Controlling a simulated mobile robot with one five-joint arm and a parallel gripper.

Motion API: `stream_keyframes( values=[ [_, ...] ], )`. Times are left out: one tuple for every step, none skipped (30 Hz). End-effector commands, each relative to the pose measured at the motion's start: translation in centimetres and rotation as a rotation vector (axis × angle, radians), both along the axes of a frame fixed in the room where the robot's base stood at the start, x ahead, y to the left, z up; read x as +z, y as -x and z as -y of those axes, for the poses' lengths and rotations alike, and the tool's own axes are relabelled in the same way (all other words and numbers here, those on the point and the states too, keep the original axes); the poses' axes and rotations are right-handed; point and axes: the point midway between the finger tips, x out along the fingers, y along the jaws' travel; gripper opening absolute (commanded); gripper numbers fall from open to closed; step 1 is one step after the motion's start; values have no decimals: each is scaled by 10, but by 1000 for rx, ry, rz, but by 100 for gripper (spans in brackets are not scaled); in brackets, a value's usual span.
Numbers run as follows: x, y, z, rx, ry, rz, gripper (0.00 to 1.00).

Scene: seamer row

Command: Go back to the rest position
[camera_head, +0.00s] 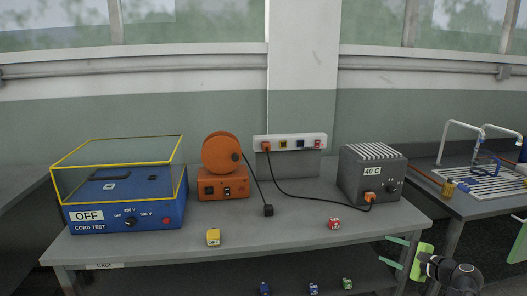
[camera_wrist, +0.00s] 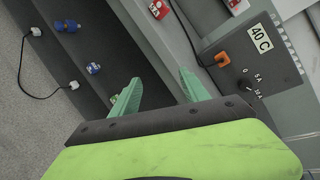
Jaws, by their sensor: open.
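My gripper (camera_head: 384,249) is at the lower right of the head view, by the right front corner of the grey bench (camera_head: 290,240). Its two teal fingers point left and stand apart, with nothing seen between them. In the wrist view my gripper (camera_wrist: 160,76) is tilted against the scene, with the bench edge ahead of the fingers. The grey 40 C box (camera_head: 372,175) stands on the bench, up and left of my gripper. It fills the right of the wrist view (camera_wrist: 255,65), with an orange plug in its front.
A blue cord test box (camera_head: 125,205) with a yellow-edged clear cover, an orange reel unit (camera_head: 222,180) and a socket strip (camera_head: 290,142) are on the bench. A yellow block (camera_head: 213,237) and red block (camera_head: 334,223) lie near its front. Several small blocks are lower down. Another table (camera_head: 480,200) stands right.

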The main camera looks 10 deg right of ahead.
Motion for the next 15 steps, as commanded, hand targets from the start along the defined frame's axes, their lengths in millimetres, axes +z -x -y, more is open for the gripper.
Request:
stream_keyframes(
  values=[
    [-11,-13,-28,68,46,-36,53],
    [-18,-21,-45,112,80,-62,53],
    [-30,-30,-71,180,135,-100,53],
    [-40,-36,-93,241,181,-129,53],
    [-51,-42,-117,307,233,-162,53],
    [-65,-48,-149,402,307,-204,53],
    [-76,-51,-174,479,368,-236,53],
    [-87,-52,-198,557,430,-268,53],
    [-101,-52,-230,665,518,-306,53],
    [-111,-50,-252,745,582,-334,53],
    [-119,-47,-271,818,644,-357,53],
    [-129,-43,-293,912,721,-387,53],
    [-135,-39,-308,976,775,-404,53],
    [-141,-36,-321,1037,827,-422,53],
    [-147,-31,-336,1111,892,-442,53]
  ],
)
